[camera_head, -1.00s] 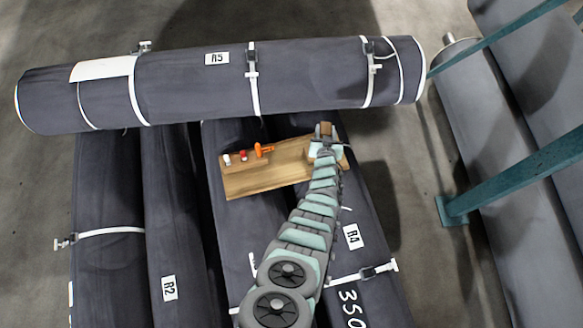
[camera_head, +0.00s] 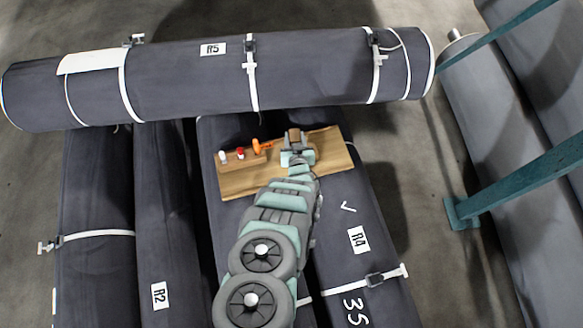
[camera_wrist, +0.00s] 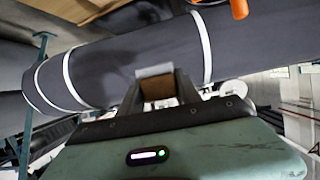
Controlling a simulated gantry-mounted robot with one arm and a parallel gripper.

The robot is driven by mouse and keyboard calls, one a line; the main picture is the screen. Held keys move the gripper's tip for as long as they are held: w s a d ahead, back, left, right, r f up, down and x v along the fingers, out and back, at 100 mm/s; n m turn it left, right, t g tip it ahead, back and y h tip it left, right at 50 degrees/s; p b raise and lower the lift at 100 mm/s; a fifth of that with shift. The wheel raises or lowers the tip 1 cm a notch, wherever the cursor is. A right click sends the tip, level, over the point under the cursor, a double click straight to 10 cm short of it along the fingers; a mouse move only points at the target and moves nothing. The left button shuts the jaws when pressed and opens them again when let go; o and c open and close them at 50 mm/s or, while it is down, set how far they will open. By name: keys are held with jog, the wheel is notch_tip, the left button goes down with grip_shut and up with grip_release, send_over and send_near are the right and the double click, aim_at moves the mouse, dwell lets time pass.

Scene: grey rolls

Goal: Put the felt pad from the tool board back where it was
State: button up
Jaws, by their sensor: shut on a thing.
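The felt pad (camera_head: 294,136), a small brown block, is at the tip of my gripper (camera_head: 296,150) in the head view. In the wrist view my gripper (camera_wrist: 158,92) is shut on the felt pad (camera_wrist: 157,88), which shows a brown face and a light grey edge between the two fingers. The wooden tool board (camera_head: 255,185) lies across the dark rolls, and my gripper is over its right half. I cannot tell whether the pad touches the board. My wrist hides part of the board.
A small rack (camera_head: 238,163) on the board's left holds a white tool, a red tool and an orange tool (camera_head: 261,147). The large strapped roll R5 (camera_head: 200,80) lies just behind the board. A teal rail (camera_head: 530,165) stands at right. The board's right end is bare.

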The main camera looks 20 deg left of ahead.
jog(key=shift+s+a+f, duration=0.2)
jog(key=shift+a, duration=0.15)
jog(key=shift+s+a+f, duration=0.1)
jog(key=shift+f, duration=0.1)
notch_tip(320, 180, down, 15)
jog(key=b, duration=1.1)
jog(key=shift+s, duration=0.1)
notch_tip(320, 180, down, 5)
jog(key=b, duration=0.5)
jog(key=shift+r, duration=0.25)
jog(key=o, duration=1.2)
